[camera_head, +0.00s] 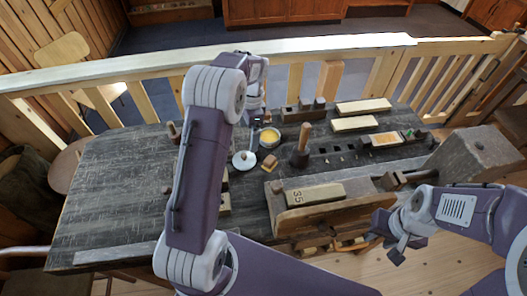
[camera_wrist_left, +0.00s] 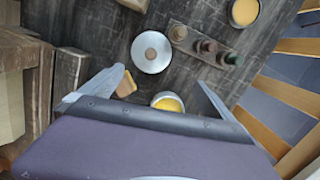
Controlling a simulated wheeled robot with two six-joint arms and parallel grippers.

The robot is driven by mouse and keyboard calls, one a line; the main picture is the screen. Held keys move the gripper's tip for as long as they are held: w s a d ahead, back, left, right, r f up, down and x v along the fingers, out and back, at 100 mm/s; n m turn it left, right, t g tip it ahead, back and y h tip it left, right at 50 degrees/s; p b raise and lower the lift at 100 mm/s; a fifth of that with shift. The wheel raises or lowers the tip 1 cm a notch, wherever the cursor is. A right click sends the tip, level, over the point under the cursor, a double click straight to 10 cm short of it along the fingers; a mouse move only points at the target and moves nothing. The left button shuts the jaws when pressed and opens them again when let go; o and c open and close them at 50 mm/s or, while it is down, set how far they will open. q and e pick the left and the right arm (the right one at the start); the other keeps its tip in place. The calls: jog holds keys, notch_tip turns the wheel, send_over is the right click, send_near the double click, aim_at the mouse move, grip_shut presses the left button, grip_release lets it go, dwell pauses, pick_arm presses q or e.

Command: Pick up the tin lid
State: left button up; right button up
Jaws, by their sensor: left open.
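The tin lid is a pale round disc with a small knob in its middle (camera_head: 239,165). It lies flat on the dark workbench, and also shows in the left wrist view (camera_wrist_left: 151,62). My left gripper (camera_head: 257,118) is open and empty, above the bench on the far side of the lid. In the left wrist view its fingers (camera_wrist_left: 158,92) spread below the lid, with a tin of yellow stuff (camera_wrist_left: 168,103) partly hidden at the gripper's edge. My right gripper (camera_head: 393,238) is off the bench's near right side, apart from the lid; its jaw gap is unclear.
A brown block (camera_head: 269,162) lies close right of the lid. A wooden-handled tool (camera_head: 301,148) stands further right. A rack with several dark knobs (camera_wrist_left: 205,46) lies beside the lid. A large wooden plane-like block (camera_head: 335,205) fills the near right.

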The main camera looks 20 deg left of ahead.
aim_at(244, 155)
pick_arm(q)
jog(key=s, duration=0.3)
jog(key=shift+s+d+f, duration=0.1)
jog(key=shift+s+f, duration=0.15)
jog(key=shift+s, duration=0.05)
jog(key=f, duration=0.2)
jog(key=w+f, duration=0.1)
jog(key=f, duration=0.1)
jog(key=shift+a, duration=0.4)
jog(key=f, duration=0.2)
jog(key=s+f, duration=0.1)
jog(key=f, duration=0.1)
jog(key=shift+f, duration=0.4)
jog(key=shift+s+r, duration=0.1)
jog(key=c, duration=1.3)
pick_arm(e)
jog(key=shift+s+d, duration=0.3)
jog(key=shift+s, duration=0.55)
